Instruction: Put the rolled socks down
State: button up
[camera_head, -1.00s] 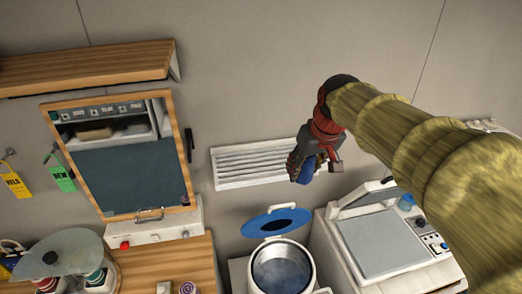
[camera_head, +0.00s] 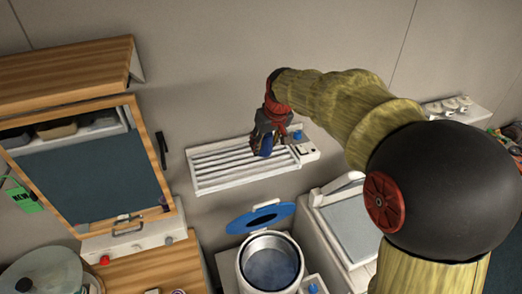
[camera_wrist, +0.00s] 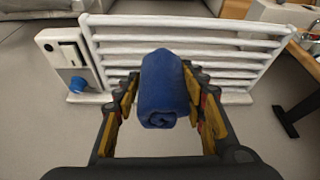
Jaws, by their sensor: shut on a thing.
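The rolled socks (camera_wrist: 165,88) are a dark blue roll held between the two fingers of my gripper (camera_wrist: 160,105) in the wrist view. My gripper (camera_head: 268,142) is shut on them. The rack also shows behind the socks in the wrist view (camera_wrist: 110,40). I cannot tell whether the socks touch the rack.
A white pot (camera_head: 270,245) with a raised blue lid (camera_head: 260,217) stands below the rack. A white machine (camera_head: 355,225) stands to its right. A wooden-framed cabinet (camera_head: 90,170) hangs at the left above a wooden counter (camera_head: 150,265). A small blue knob (camera_wrist: 78,84) is on the rack's end box.

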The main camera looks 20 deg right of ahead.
aim_at(260, 158)
jog(key=w+f, duration=0.2)
jog(key=f, duration=0.1)
jog(key=shift+w+d, duration=0.1)
jog(key=shift+w, duration=0.2)
jog(key=x, duration=0.1)
jog(key=p+x, duration=0.1)
jog(key=x, duration=0.1)
jog(key=shift+s, duration=0.25)
jog(key=shift+f, duration=0.5)
jog(key=shift+f, duration=0.15)
jog(key=o, duration=1.1)
